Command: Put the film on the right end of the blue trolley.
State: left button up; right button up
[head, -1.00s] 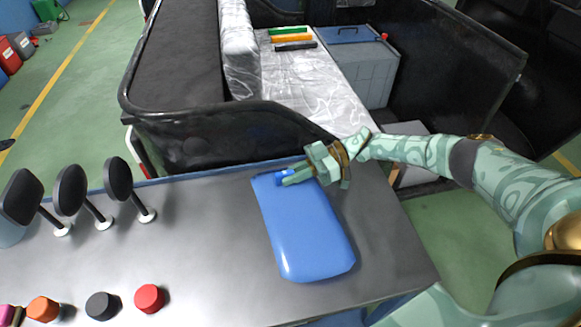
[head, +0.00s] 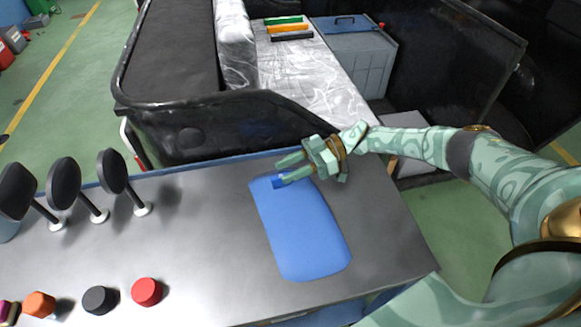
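The film, which I take to be the blue sheet (head: 303,235), lies flat on the grey top of the blue trolley (head: 200,235), at the trolley's right end. A darker blue patch shows at its far left corner. My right gripper (head: 281,170) is over that far end, its two fingers spread apart with nothing seen between them. One finger passes just over the sheet's far edge; I cannot tell if it touches. My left gripper is not in view.
A red cap (head: 146,292) and other coloured caps sit along the near edge. The black rickshaw body (head: 200,130) is just behind, holding a grey box (head: 355,60).

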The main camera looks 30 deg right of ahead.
jog(key=shift+d, duration=0.1)
